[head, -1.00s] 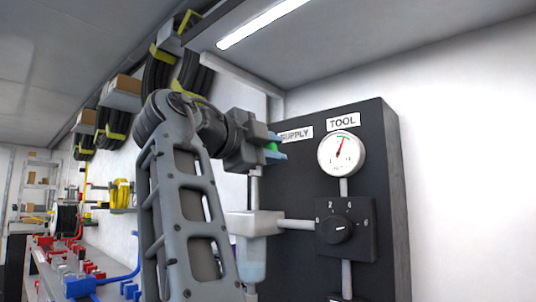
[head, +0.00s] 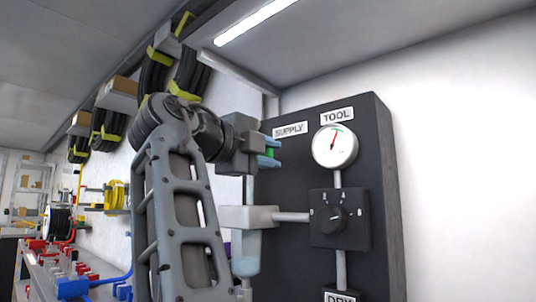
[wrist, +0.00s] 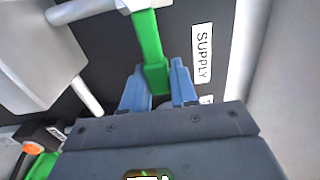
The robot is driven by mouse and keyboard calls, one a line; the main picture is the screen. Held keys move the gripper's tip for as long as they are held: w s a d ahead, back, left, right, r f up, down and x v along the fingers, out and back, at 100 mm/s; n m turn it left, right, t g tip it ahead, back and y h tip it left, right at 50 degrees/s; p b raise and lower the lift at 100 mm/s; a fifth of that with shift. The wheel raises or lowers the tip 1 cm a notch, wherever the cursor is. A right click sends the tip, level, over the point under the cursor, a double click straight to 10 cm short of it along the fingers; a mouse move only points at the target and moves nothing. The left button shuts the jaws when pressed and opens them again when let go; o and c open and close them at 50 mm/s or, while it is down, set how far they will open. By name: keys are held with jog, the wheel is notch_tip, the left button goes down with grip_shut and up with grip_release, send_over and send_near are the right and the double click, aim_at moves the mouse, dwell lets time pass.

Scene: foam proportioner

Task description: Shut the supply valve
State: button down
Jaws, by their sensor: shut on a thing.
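The supply valve's green lever (wrist: 150,38) runs from the top of the wrist view down between the two blue fingers of my gripper (wrist: 158,82). The gripper is shut on its end. In the head view my gripper (head: 268,152) is at the panel's upper left, just below the SUPPLY label (head: 290,129). Only a small upright piece of the green lever (head: 270,152) shows there between the fingers. The valve body is mostly hidden behind my arm in the head view. The SUPPLY label (wrist: 203,52) also shows right of the fingers in the wrist view.
The dark panel (head: 372,160) carries a TOOL gauge (head: 335,147) with a red needle and a dial knob (head: 333,219). A pale block (head: 248,218) with a translucent bowl (head: 246,262) stands below my gripper. Hoses hang on the left wall.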

jog(key=shift+f, duration=0.1)
jog(key=c, duration=1)
grip_release()
jog(key=shift+o, duration=0.2)
jog(key=shift+s+a, duration=0.1)
jog(key=v, duration=0.7)
jog(key=shift+s+a, duration=0.2)
jog(key=shift+s, duration=0.05)
